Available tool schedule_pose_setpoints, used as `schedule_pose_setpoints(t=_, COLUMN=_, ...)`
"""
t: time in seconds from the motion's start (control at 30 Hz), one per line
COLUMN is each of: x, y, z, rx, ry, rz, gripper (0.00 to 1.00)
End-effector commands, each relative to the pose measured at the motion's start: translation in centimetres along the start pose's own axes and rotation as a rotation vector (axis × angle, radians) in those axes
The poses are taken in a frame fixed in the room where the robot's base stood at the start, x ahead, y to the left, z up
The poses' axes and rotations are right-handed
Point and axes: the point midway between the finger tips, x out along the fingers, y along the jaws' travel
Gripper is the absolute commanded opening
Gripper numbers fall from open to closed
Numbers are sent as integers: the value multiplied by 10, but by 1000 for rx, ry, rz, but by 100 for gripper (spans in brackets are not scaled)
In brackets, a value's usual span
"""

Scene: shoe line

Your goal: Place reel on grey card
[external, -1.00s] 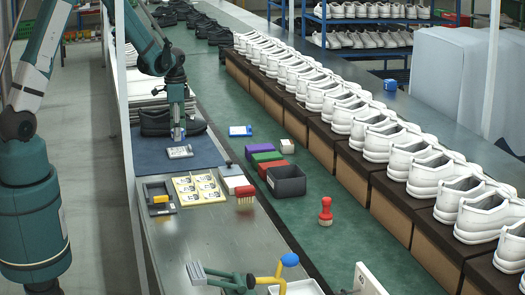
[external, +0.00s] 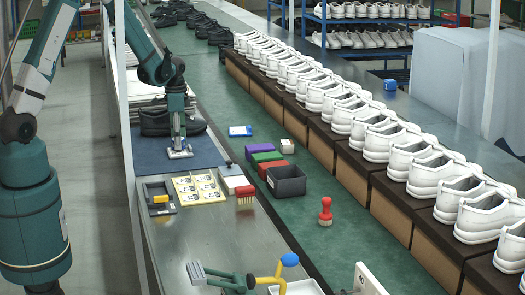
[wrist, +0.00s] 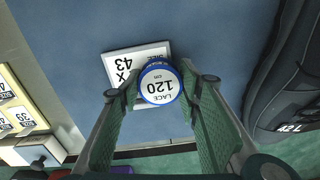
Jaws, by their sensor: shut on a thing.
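The reel (wrist: 160,86) is blue-rimmed with a white top printed "LACE 120 cm". It sits between the two fingers of my gripper (wrist: 161,92), which is shut on it. The card (wrist: 120,68), pale with a grey edge and printed "SIZE 43", lies on the blue mat under the reel. The reel covers the card's right part in the wrist view; I cannot tell whether it touches. In the external view my gripper (external: 179,146) points straight down at the card (external: 181,154), and the reel is hardly visible.
A dark shoe (wrist: 287,85) stands right of the fingers in the wrist view. The green belt runs alongside.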

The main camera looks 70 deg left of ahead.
Motion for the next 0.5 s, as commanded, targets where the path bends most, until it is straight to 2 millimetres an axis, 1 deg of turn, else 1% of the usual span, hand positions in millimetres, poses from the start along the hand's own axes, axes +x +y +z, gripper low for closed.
schedule_pose_setpoints(t=0.2, x=5, y=0, z=0, rx=0, ry=0, rz=0, gripper=22)
schedule_pose_setpoints(t=0.23, x=4, y=0, z=0, rx=0, ry=0, rz=0, gripper=38)
schedule_pose_setpoints(t=0.3, x=3, y=0, z=0, rx=0, ry=0, rz=0, gripper=47)
schedule_pose_setpoints(t=0.33, x=3, y=0, z=0, rx=0, ry=0, rz=0, gripper=49)
schedule_pose_setpoints(t=0.5, x=3, y=0, z=0, rx=0, ry=0, rz=0, gripper=49)
